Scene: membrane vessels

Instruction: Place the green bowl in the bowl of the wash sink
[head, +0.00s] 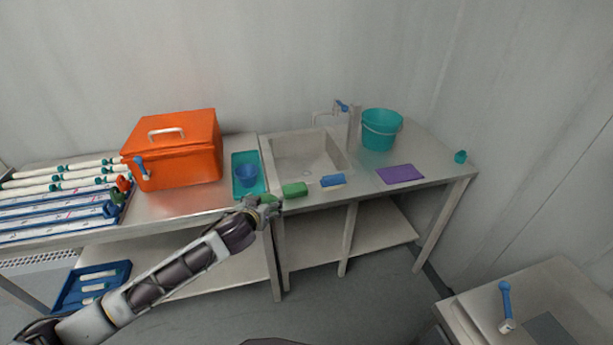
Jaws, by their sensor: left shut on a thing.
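My left gripper (271,206) is in front of the counter's front edge, just left of the sink. It is shut on the green bowl (267,199), which is mostly hidden by the fingers; only a small green patch shows. The wash sink (305,157) is a grey basin set in the counter, behind and to the right of the gripper. Its bowl looks empty. The held green bowl is outside the basin. My right gripper is not in view.
A green block (295,189) and a blue one (333,180) lie along the sink's front edge. A teal tray (239,159) with a blue bowl (247,176) is left of the sink, beside an orange box (180,155).

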